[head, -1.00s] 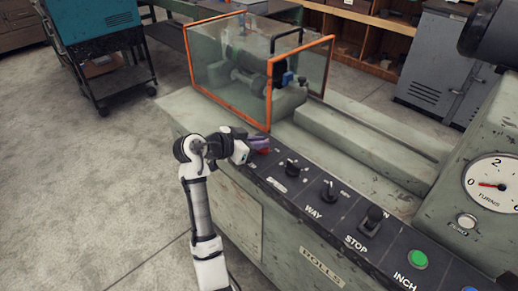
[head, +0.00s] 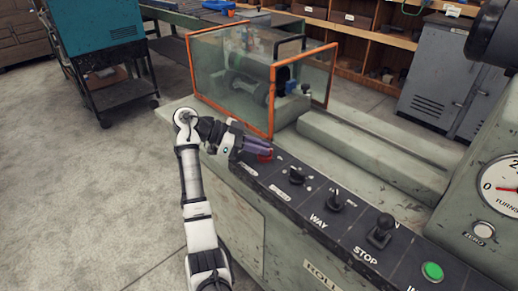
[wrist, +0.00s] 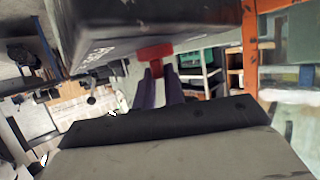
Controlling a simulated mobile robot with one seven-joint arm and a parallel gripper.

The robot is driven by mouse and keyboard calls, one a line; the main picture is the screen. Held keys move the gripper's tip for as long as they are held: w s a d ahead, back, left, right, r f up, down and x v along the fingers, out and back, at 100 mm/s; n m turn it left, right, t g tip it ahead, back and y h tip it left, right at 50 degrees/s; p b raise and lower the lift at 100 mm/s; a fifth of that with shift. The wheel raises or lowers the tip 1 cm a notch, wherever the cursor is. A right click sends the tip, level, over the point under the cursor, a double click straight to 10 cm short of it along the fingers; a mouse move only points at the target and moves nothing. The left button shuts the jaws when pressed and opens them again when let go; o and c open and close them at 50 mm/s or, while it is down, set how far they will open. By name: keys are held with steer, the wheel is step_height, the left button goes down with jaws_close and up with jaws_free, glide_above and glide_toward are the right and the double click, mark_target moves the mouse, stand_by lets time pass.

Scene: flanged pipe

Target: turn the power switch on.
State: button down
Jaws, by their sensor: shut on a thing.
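A red switch handle (head: 265,156), which I take for the power switch, sits at the far left end of the dark control panel. My gripper (head: 262,149) reaches it from the left, with its purple fingers shut on it. In the wrist view, the red handle (wrist: 155,51) shows at the tips of the two fingers (wrist: 158,72). The fingers hide part of the handle, and its label is too small to read, so I cannot tell its on or off position.
The panel carries a black knob (head: 297,175), a WAY switch (head: 336,199), a STOP lever (head: 381,230) and a green button (head: 432,271). An orange-framed clear guard (head: 232,112) stands just behind my gripper. Open floor (head: 90,190) lies left.

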stand_by(0.4)
steer(key=c, duration=1.5)
jaws_free()
steer(key=shift+d, duration=0.1)
steer(key=b+v, duration=0.1)
steer(key=v, duration=1.3)
steer(key=shift+w+d+b, duration=0.1)
steer(key=shift+b, duration=0.25)
